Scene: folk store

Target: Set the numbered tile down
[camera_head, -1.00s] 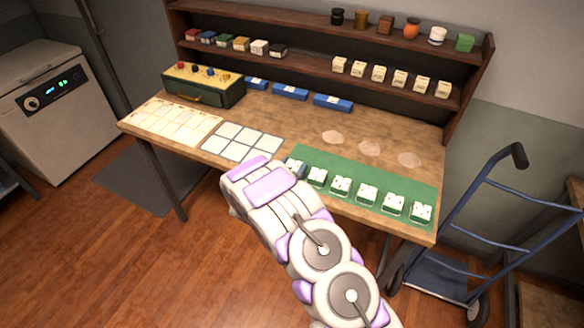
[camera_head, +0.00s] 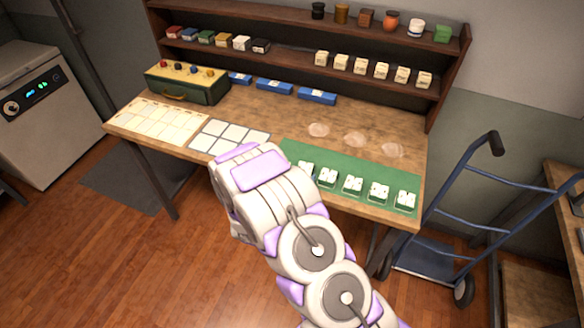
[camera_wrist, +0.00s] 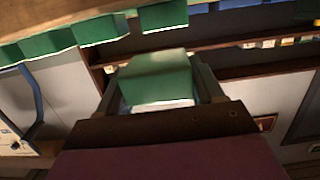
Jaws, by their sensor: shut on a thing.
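My gripper (camera_wrist: 158,84) is shut on a green tile (camera_wrist: 155,72) with a white face, between its two dark fingers in the wrist view. No number shows on it there. In the head view my arm hides the gripper and the held tile. Several white-faced green tiles (camera_head: 353,185) stand in a row on the green mat (camera_head: 335,163) at the table's front right. Neighbouring tiles (camera_wrist: 100,26) show along the top of the wrist view. I cannot tell whether the held tile touches anything.
Left of the mat are a grid of white cards (camera_head: 230,135) and a cream board (camera_head: 158,121). Three pale round patches (camera_head: 355,139) lie behind the mat. A green drawer box (camera_head: 187,84), blue trays (camera_head: 274,88) and shelves (camera_head: 300,46) stand behind. A blue hand truck (camera_head: 450,220) is at right.

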